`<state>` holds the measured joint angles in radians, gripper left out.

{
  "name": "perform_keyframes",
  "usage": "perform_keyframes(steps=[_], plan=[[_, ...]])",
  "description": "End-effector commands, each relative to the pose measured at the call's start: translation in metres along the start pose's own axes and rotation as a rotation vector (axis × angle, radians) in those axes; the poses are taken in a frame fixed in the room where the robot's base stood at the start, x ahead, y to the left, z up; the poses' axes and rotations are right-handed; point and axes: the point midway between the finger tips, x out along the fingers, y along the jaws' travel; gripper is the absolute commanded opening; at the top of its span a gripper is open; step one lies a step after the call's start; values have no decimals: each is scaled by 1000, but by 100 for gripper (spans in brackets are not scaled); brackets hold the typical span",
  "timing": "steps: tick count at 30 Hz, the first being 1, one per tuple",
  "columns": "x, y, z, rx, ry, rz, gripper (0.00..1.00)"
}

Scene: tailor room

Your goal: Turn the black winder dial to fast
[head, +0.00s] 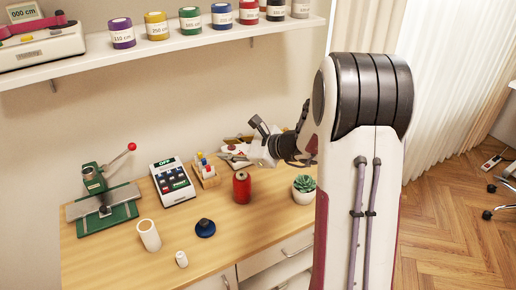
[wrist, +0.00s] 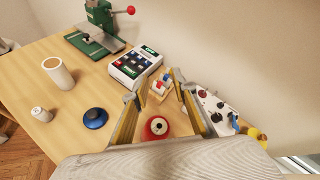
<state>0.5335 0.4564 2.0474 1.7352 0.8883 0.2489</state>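A white device (wrist: 218,112) with small dark and red knobs lies to the right of my gripper in the wrist view. A black knob (wrist: 219,105) shows on it, but its markings are too small to read. In the head view the device (head: 232,155) is partly hidden behind my gripper (head: 256,143). My gripper (wrist: 153,88) is open in the wrist view, with its two fingers apart and nothing held between them. It is above the back part of the table, close to the white device but apart from it.
A red spool (head: 241,187), a plant (head: 304,189), a blue disc with a black knob (head: 205,229), a white cylinder (head: 149,236) and a keypad box reading OFF (head: 172,182) stand on the table (head: 110,265). A green press (head: 100,195) is at left. A shelf (head: 170,46) hangs above.

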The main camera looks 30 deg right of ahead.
Motion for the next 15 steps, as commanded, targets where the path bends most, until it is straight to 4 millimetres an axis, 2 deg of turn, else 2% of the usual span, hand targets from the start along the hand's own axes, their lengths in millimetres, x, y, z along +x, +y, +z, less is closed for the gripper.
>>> perform_keyframes(steps=[1, 9, 15], plan=[[2, -10, -16, 52, 6, -28, 27], [8, -58, -96, 314, 25, -201, 27], [4, -83, -153, 475, 39, -317, 27]])
